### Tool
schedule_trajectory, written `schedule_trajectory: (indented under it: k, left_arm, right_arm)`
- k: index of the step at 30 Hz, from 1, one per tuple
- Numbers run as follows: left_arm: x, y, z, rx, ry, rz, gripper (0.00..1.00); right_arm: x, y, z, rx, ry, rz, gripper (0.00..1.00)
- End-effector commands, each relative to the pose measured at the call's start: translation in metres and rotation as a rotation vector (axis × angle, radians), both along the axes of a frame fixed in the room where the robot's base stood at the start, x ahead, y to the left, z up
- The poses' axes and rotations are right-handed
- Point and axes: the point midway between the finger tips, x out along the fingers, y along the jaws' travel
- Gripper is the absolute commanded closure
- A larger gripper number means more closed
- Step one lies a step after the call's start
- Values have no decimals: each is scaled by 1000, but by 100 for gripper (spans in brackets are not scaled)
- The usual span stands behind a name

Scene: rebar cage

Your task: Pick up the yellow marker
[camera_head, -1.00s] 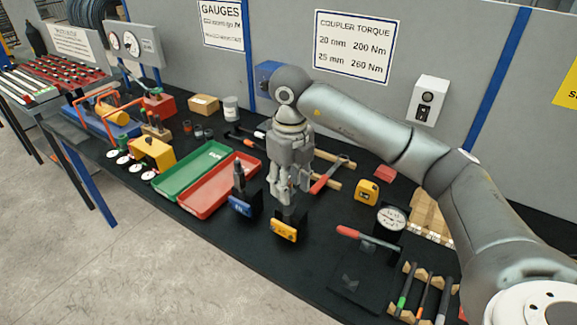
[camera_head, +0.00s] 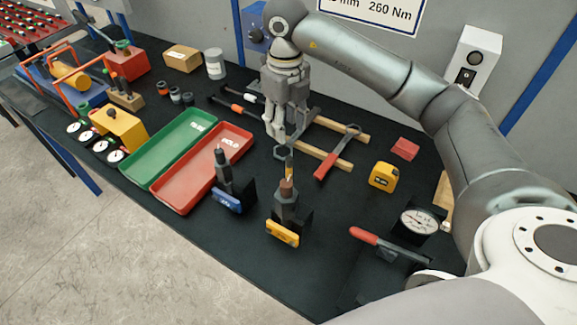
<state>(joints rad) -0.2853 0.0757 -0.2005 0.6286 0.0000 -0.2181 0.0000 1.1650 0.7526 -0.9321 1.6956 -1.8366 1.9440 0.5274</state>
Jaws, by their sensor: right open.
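A thin yellow piece (camera_head: 290,172) shows just behind the brown top of a dark upright tool (camera_head: 287,207) with a yellow front label. I cannot tell whether this piece is the yellow marker. No other marker is clear in view. My right gripper (camera_head: 284,133) points down, open and empty, above the table behind that tool, near a grey wrench. My left gripper is not in view.
A similar tool with a blue label (camera_head: 227,185) stands to the left, beside red (camera_head: 182,207) and green (camera_head: 135,176) trays. A yellow tape measure (camera_head: 382,177), a dial gauge (camera_head: 419,222) and a red-handled tool (camera_head: 365,236) lie to the right.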

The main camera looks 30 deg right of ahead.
Motion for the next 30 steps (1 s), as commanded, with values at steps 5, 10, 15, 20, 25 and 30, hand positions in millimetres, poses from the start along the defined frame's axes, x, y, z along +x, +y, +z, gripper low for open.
schedule_trajectory:
  k: [5,10,15,20,25,30]
  left_arm:
    - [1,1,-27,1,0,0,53]
    - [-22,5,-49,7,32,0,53]
    - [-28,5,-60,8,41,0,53]
    - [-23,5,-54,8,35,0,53]
    - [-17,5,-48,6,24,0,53]
    - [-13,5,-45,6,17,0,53]
  right_arm:
    - [0,0,-27,0,0,0,59]
    - [0,0,-48,0,0,0,59]
    - [0,0,-60,0,0,0,59]
    - [-1,0,-78,0,4,-1,59]
    - [-1,0,-103,0,3,-1,59]
    - [-1,-1,-115,1,1,0,59]
